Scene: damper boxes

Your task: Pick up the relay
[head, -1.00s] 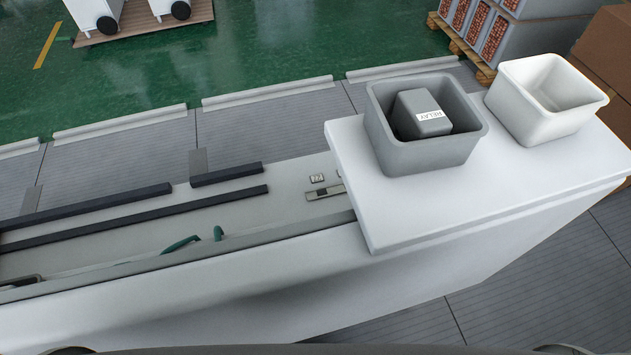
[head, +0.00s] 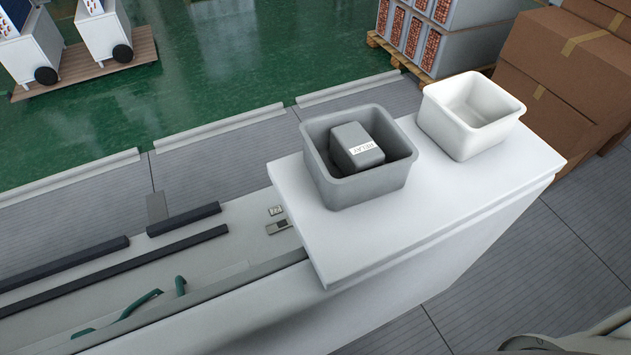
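The relay (head: 352,143) is a dark grey block with a white label reading RELAY. It lies inside the grey bin (head: 366,188), and the bin's walls hide its lower part. The grey bin stands on the white raised tabletop (head: 438,225). Neither of my grippers shows in the head view.
An empty white bin (head: 481,139) stands right of the grey bin on the same top. A long lower surface with dark rails (head: 120,262) and green pieces (head: 139,306) runs to the left. Cardboard boxes (head: 566,70) are stacked at the right. Grey floor lies at the lower right.

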